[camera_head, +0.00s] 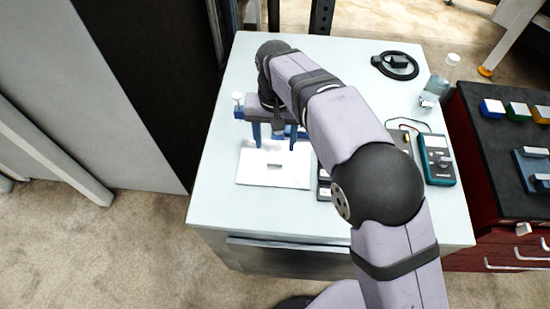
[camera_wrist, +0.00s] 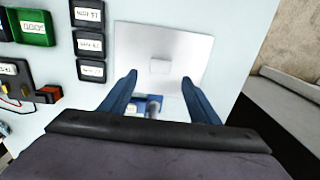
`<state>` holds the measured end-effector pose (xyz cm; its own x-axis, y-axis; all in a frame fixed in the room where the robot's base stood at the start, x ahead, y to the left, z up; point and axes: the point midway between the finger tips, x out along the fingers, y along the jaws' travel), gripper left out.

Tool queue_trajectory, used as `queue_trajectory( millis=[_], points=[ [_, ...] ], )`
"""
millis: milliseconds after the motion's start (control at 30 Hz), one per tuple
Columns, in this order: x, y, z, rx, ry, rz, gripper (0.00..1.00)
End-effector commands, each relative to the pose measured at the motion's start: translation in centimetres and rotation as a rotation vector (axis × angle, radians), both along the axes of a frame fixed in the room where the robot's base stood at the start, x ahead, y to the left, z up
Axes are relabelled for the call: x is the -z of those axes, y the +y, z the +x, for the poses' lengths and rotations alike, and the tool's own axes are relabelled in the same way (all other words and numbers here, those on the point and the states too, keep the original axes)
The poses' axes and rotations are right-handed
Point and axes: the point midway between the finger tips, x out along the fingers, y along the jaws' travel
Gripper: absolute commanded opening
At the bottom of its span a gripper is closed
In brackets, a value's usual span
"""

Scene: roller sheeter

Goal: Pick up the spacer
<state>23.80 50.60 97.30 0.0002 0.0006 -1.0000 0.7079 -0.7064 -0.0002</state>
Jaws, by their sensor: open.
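A small pale rectangular block (camera_head: 274,166), the likeliest spacer, lies in the middle of a white square plate (camera_head: 250,177) on the table. In the wrist view the block (camera_wrist: 158,66) shows just beyond and between my fingertips, on the white plate (camera_wrist: 140,40). My gripper (camera_head: 274,139) is open, its two blue fingers pointing down, with nothing held between them. In the wrist view my gripper (camera_wrist: 158,78) straddles the line to the block. I cannot tell the fingertips' exact height above the plate.
Labelled dark boxes (camera_wrist: 90,43) stand close beside the plate. A teal multimeter (camera_head: 437,158) and a black ring-shaped item (camera_head: 396,63) lie farther right on the table. A blue device with a white knob (camera_head: 238,98) is behind my gripper. The table's front left is clear.

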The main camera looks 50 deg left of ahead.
Motion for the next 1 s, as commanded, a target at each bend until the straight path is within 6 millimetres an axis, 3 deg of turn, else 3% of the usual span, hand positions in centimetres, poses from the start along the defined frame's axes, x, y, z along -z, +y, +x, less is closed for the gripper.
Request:
queue_trajectory(
  millis=[467, 800, 1000],
  points=[
    [2.4, -0.1, 0.0, 0.001, 0.001, -0.004, 0.56],
    [6.3, -0.1, -0.2, 0.000, 0.001, -0.004, 0.56],
    [7.1, 0.0, -0.2, 0.001, 0.000, 0.000, 0.56]
  ],
)
